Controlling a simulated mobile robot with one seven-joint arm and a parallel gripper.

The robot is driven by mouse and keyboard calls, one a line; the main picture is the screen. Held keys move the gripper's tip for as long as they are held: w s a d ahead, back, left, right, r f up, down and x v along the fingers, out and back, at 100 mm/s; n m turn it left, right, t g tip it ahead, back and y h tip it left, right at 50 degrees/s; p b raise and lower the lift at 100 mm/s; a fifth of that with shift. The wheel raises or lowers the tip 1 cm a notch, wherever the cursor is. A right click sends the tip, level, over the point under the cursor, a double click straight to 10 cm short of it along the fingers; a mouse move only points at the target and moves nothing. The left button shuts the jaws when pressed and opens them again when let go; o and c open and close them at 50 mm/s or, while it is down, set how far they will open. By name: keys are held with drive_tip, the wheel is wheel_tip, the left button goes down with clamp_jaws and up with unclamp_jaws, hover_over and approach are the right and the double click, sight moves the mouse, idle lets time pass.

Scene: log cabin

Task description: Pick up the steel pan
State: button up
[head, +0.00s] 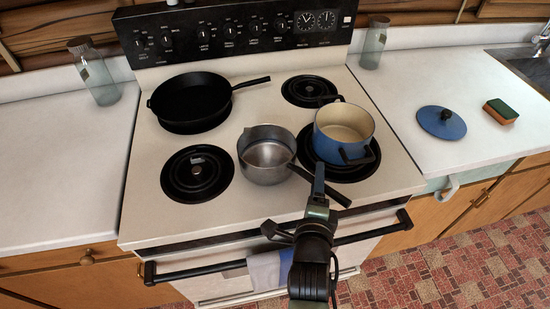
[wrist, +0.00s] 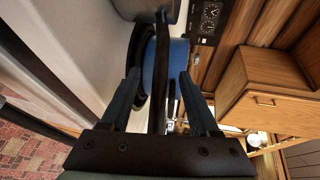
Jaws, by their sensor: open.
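The steel pan (head: 262,158) is a small grey saucepan on the front middle of the stove top. Its dark handle (head: 338,196) points to the front right, past the stove's front edge. My gripper (head: 319,182) is at the handle, in front of the pan's body. In the wrist view, my gripper (wrist: 160,75) is open, and the dark handle (wrist: 154,105) runs between its two fingers with gaps on both sides. The grey underside or side of the steel pan (wrist: 142,8) shows at the top of that view. The handle is partly hidden by my gripper in the head view.
A blue pot (head: 333,140) stands close on the right; its blue side also shows in the wrist view (wrist: 178,62). A black skillet (head: 190,100) is behind left. A blue lid (head: 441,122) and a sponge (head: 501,111) lie on the right counter. The oven bar (head: 200,272) runs below.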

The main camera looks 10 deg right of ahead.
drive_tip(key=shift+x, duration=1.55)
drive_tip(key=shift+a, duration=0.15)
clamp_jaws()
drive_tip(key=shift+r, duration=0.1)
